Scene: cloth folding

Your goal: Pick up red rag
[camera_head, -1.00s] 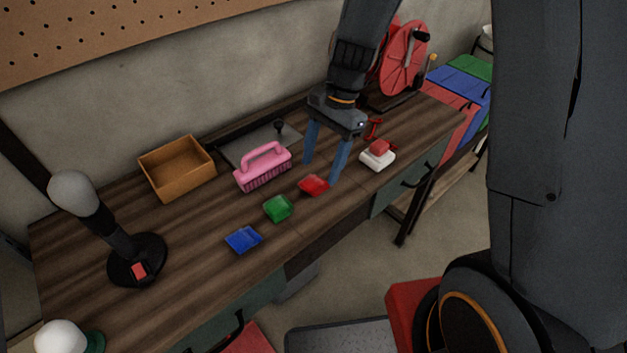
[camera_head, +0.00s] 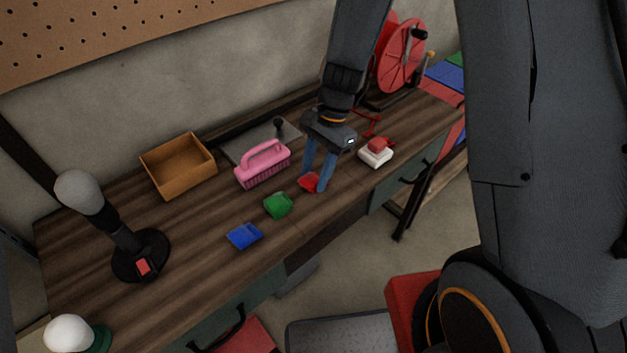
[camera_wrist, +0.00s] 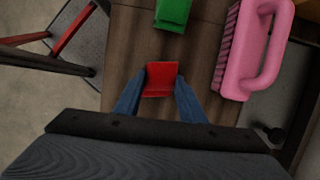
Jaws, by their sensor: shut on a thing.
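The red rag (camera_head: 309,182) is a small folded square on the wooden workbench, just right of the green rag. It also shows in the wrist view (camera_wrist: 161,78), between my two blue fingers. My gripper (camera_head: 315,186) points down at the bench and is shut on the red rag, with a finger at each side of it. The rag looks to be at bench level; I cannot tell whether it is lifted. The fingers hide part of its right side in the head view.
A green rag (camera_head: 278,205) and a blue rag (camera_head: 244,236) lie to the left. A pink brush (camera_head: 263,168) stands behind them, near an orange-brown box (camera_head: 178,167). A white and red object (camera_head: 376,154) sits to the right. The bench front edge is close.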

